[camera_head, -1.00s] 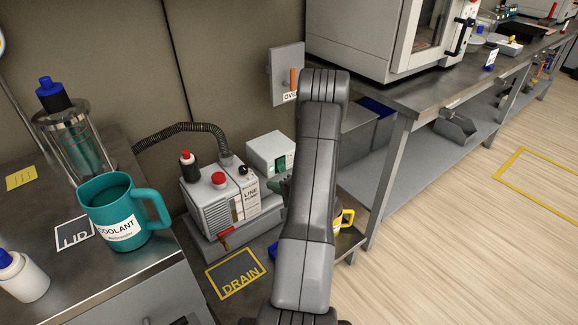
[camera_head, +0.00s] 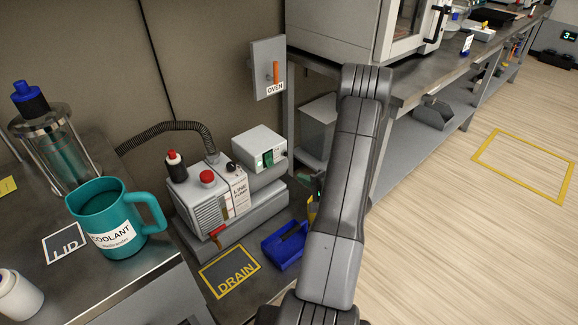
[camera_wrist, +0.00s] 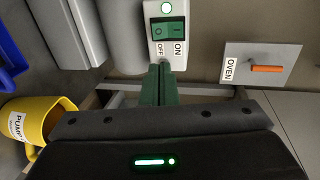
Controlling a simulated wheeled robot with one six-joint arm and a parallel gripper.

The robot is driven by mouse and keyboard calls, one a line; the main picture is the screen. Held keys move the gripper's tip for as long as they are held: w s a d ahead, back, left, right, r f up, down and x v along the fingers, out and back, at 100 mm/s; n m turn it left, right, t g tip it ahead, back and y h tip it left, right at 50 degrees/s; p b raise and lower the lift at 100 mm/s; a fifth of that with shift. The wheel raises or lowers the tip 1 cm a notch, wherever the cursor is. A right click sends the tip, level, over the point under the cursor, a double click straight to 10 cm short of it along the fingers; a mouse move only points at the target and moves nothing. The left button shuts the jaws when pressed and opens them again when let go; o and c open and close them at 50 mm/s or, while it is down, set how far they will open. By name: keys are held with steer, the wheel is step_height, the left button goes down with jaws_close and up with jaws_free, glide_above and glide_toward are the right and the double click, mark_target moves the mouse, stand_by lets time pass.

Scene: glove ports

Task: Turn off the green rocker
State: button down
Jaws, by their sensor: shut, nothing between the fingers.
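The green rocker (camera_head: 268,158) is on the front of a small white box (camera_head: 257,140) beside the pump. I cannot tell whether the tips touch the plate. In the head view my arm hides most of the gripper.
The pump (camera_head: 205,200) with its red knob stands left of the box. A blue bin (camera_head: 286,246) and the DRAIN mark (camera_head: 231,272) are in front. A yellow mug (camera_wrist: 42,122) sits nearby. An orange-handled OVEN switch (camera_head: 268,70) is on the wall. The teal COOLANT mug (camera_head: 112,224) is at left.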

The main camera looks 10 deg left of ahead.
mark_target(271, 163)
steer(key=shift+a, duration=0.1)
steer(key=b+x, duration=0.3)
steer(key=x, duration=1.1)
